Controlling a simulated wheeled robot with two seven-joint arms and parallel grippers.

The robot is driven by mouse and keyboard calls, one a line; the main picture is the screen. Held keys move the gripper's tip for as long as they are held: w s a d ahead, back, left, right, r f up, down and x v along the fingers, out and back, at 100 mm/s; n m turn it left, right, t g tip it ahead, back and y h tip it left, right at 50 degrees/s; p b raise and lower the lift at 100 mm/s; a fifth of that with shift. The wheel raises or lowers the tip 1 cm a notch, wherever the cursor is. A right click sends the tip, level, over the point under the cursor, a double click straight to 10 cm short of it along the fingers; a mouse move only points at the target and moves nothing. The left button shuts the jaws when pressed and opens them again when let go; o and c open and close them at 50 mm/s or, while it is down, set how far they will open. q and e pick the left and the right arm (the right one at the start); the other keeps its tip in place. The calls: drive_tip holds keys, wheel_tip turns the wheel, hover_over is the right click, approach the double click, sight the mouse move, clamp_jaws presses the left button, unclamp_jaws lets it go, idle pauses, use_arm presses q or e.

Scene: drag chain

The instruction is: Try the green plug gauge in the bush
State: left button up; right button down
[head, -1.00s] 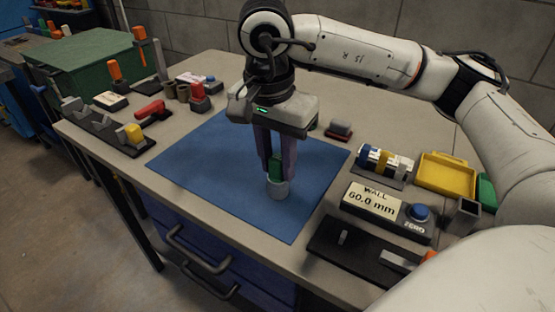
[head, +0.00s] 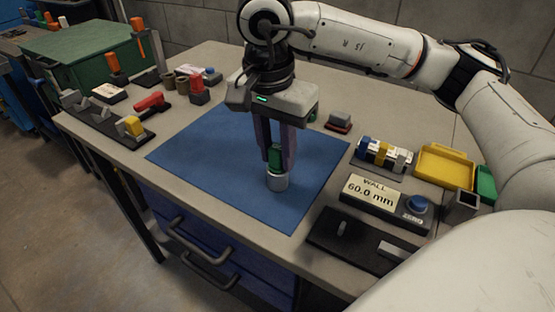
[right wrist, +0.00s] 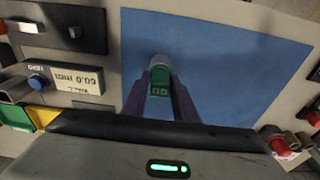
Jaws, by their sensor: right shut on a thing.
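The green plug gauge (head: 275,159) is upright between the purple fingers of my right gripper (head: 276,160), which is shut on it. In the right wrist view its green body (right wrist: 160,82) shows between the fingertips. The bush (head: 277,182), a short silver-grey cylinder, stands on the blue mat directly below the gauge. The gauge's lower end meets the top of the bush in the head view; how deep it sits inside is hidden. The bush also shows just beyond the gauge in the right wrist view (right wrist: 158,61). My left gripper is not in view.
The blue mat (head: 210,150) is otherwise clear. To the right stand a wall-thickness display (head: 372,190), a rack of rings (head: 384,154) and a yellow tray (head: 445,166). At left are a dark rack (head: 105,127) and a red clamp-like part (head: 150,102).

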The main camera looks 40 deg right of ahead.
sight(277, 148)
drive_tip(key=shift+r+p, duration=2.4)
drive_tip(key=shift+r, duration=1.45)
